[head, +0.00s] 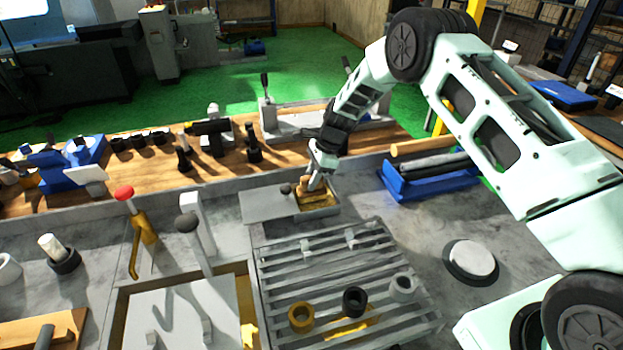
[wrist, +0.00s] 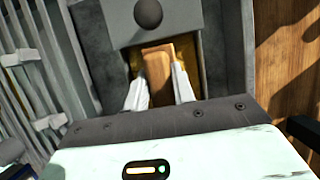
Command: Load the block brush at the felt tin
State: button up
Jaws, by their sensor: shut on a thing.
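My gripper (head: 314,184) is over the small open grey tin (head: 331,211) at the back of the bench. In the wrist view its two pale fingers (wrist: 160,84) are shut on the sides of a brown wooden block brush (wrist: 157,66); the brush also shows in the head view (head: 304,185). The brush is at the tin's opening, above or within the amber-brown inside. I cannot tell whether its underside touches the felt. The tin's grey rim (wrist: 236,45) surrounds the opening. A flat grey lid (head: 265,207) with a dark knob (wrist: 148,13) lies beside the opening.
A slatted grey rack (head: 340,265) with several rings stands in front of the tin. A red-knobbed lever (head: 124,193) and a dark-knobbed lever (head: 187,223) rise to the left. A blue tray (head: 432,183) with rods lies to the right. A wooden shelf (head: 225,165) runs behind.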

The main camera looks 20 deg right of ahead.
jog(key=shift+r+p, duration=1.6)
jog(key=shift+r, duration=1.65)
jog(key=shift+f, duration=0.1)
